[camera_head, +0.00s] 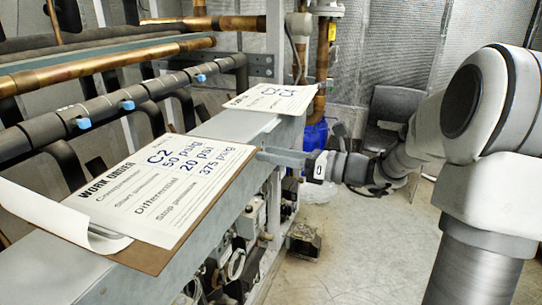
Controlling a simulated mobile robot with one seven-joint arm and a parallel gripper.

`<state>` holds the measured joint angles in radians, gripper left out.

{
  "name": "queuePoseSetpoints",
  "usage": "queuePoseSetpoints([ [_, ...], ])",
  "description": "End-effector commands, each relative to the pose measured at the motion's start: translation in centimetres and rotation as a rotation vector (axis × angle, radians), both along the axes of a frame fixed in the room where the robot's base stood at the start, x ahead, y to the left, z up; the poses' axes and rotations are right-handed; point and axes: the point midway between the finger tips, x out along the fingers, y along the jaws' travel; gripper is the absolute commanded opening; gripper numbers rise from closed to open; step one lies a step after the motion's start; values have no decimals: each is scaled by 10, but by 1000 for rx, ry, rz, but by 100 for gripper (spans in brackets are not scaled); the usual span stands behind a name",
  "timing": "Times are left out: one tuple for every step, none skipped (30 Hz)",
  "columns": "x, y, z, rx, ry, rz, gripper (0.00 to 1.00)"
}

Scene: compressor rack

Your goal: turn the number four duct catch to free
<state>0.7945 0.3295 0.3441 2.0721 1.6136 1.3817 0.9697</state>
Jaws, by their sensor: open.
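The grey metal duct (195,258) runs from the lower left toward the upper right. I cannot make out the number four catch or any number on the duct. Papers cover much of its top. My gripper (262,155) reaches in from the right, its grey fingers at the duct's right side, just beyond the large work-order sheet. The fingers are small and seen nearly edge-on; the gripper is open, and nothing shows between them. I cannot tell whether they touch the duct.
A brown clipboard (150,257) with a work-order sheet (165,185) marked C2 lies on the duct. A second sheet (275,98) lies farther back. Pipes with blue fittings (128,105) run at left. A grey chair (388,112) stands behind. The floor (350,255) at right is mostly clear.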

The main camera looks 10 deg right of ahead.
Motion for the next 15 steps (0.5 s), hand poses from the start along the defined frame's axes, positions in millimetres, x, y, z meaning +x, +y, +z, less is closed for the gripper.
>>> queuePoseSetpoints([
  [2,3,0,0,0,0,57],
  [3,4,0,0,1,-1,57],
  [3,5,0,0,1,-1,57],
  [4,5,0,0,1,-1,57],
  [4,5,0,0,1,-1,57],
  [4,6,0,0,1,-1,57],
  [4,6,0,0,1,-1,57],
  [4,6,0,0,1,-1,57],
  [4,6,0,0,1,-1,57],
  [4,6,0,0,0,-1,57],
  [4,6,0,0,0,-1,57],
  [4,5,0,0,0,-1,51],
  [4,5,0,0,0,-1,46],
  [4,5,0,0,0,0,41],
  [4,5,0,0,0,0,33],
])
